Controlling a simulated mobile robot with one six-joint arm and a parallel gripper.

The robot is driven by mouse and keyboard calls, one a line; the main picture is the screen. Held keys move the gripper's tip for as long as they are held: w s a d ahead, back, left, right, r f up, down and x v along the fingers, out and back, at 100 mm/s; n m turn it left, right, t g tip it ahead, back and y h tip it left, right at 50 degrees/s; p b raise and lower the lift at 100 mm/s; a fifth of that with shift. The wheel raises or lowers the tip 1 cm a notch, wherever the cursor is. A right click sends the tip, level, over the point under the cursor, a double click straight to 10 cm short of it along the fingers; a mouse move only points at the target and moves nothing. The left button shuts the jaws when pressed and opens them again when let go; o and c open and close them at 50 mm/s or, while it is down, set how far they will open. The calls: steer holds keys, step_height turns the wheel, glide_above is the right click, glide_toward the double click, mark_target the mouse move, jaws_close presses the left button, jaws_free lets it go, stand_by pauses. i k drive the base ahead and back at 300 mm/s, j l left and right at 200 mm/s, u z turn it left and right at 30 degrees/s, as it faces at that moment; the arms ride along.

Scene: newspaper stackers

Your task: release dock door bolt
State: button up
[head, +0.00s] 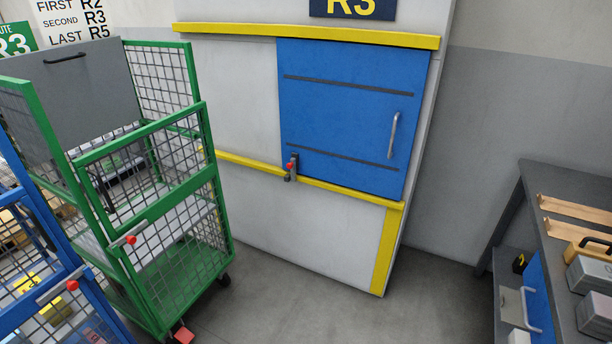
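The blue dock door (345,112) is set in a pale wall panel under the R3 sign, framed by yellow strips. It looks shut. A metal handle (393,136) runs upright on its right side. The bolt (291,168) is a small dark fitting with a red knob at the door's lower left corner, by the lower yellow strip. Whether the bolt is thrown or drawn is too small to tell. My gripper is not in view.
A green mesh cage trolley (165,225) with a red-knobbed latch stands at left, beside a blue one (70,300). A dark bench (530,210) with grey boxes and wooden strips is at right. The grey floor (290,300) before the door is clear.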

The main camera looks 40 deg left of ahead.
mark_target(292, 166)
steer(key=u, duration=1.75)
steer(key=i+j, duration=0.2)
steer(key=i, duration=0.25)
steer(key=i+j, duration=0.2)
steer(key=i, duration=0.3)
steer(key=i+j, duration=0.2)
steer(key=i, duration=0.25)
steer(key=i+j, duration=0.15)
steer(key=i, duration=0.35)
steer(key=i+j, duration=0.2)
steer(key=i, duration=0.25)
